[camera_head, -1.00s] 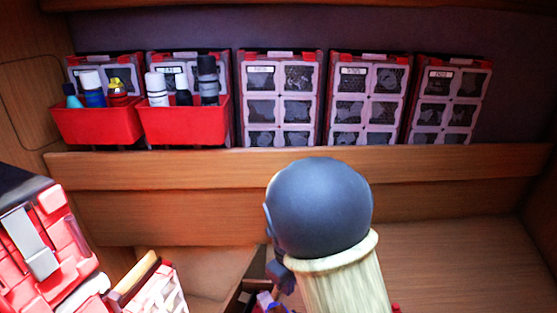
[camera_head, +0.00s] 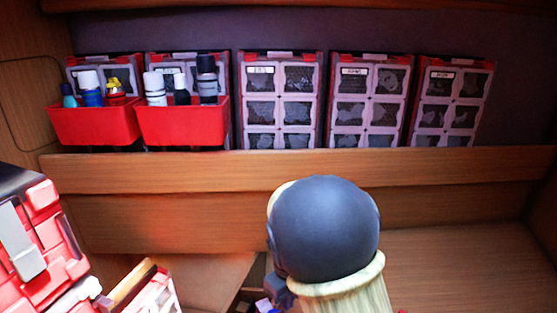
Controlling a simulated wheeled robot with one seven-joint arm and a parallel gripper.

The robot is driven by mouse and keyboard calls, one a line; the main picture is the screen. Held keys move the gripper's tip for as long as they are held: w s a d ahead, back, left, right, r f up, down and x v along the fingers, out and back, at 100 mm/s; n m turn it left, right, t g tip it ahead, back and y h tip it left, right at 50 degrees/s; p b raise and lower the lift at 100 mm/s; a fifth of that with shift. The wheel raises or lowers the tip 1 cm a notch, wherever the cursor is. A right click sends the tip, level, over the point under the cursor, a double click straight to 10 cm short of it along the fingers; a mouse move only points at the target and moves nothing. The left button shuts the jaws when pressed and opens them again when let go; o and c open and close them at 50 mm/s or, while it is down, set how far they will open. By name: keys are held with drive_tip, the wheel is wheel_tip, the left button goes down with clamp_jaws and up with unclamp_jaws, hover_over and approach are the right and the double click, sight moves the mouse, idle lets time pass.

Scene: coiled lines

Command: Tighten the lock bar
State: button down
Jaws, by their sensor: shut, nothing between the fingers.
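I cannot make out a lock bar for certain. A red case (camera_head: 45,235) with a grey latch-like strip (camera_head: 22,243) stands at the lower left, cut off by the picture edge. My arm, with a dark grey rounded joint and a cream link, rises at the bottom centre and hides what lies behind it. My gripper is not in view.
Two red bins (camera_head: 95,124) (camera_head: 183,122) with bottles stand on the back shelf (camera_head: 300,170). Three organiser cases (camera_head: 279,100) (camera_head: 366,100) (camera_head: 452,101) stand right of them. A wooden-handled item (camera_head: 133,284) is at the lower left. The wooden surface at right (camera_head: 460,265) is clear.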

wheel_tip(320, 180, down, 3)
drive_tip(key=shift+f, duration=0.15)
drive_tip(key=shift+s+f, duration=0.15)
drive_tip(key=shift+s, duration=0.05)
drive_tip(key=shift+s+d+f, duration=0.15)
idle(0.6)
drive_tip(key=shift+w+d+p, duration=0.25)
drive_tip(key=shift+d+p, duration=0.15)
drive_tip(key=shift+p, duration=1.7)
drive_tip(key=shift+w+d+p, duration=0.15)
drive_tip(key=shift+w+p, duration=0.2)
drive_tip(key=shift+s+r+p, duration=0.1)
drive_tip(key=shift+r+p, duration=0.1)
drive_tip(key=shift+p, duration=0.1)
